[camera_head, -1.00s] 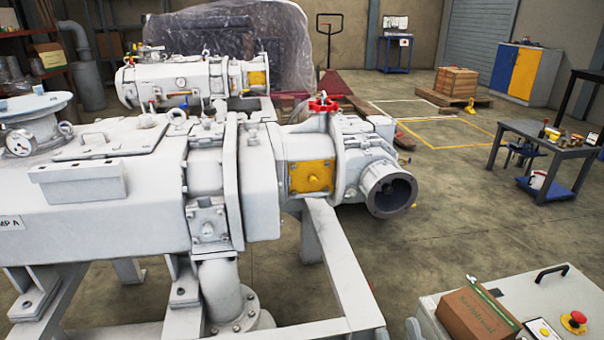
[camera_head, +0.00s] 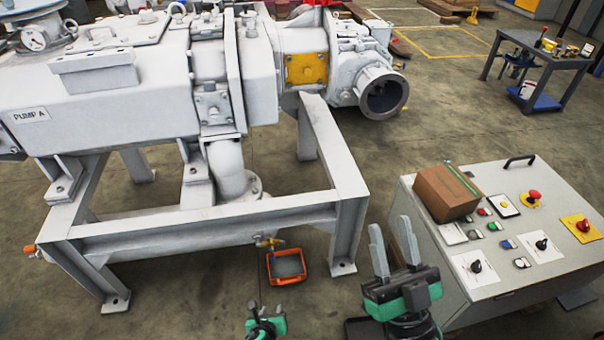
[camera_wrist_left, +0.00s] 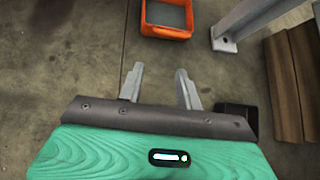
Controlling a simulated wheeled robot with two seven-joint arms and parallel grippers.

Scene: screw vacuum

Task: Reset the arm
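My left gripper (camera_head: 266,311) shows small at the bottom of the head view, in front of the pump frame. In the left wrist view its two fingers (camera_wrist_left: 160,75) stand apart with nothing between them, above the bare floor. My right gripper (camera_head: 390,225) points up at the left side of the control box. Its two fingers are apart and empty. Most of both arms is out of view or hidden.
The white pump (camera_head: 120,95) stands on a grey frame (camera_head: 210,228). An orange tray (camera_head: 287,266) lies on the floor by it and also shows in the left wrist view (camera_wrist_left: 167,30). The control box (camera_head: 500,270) at right bears a brown carton (camera_head: 447,190).

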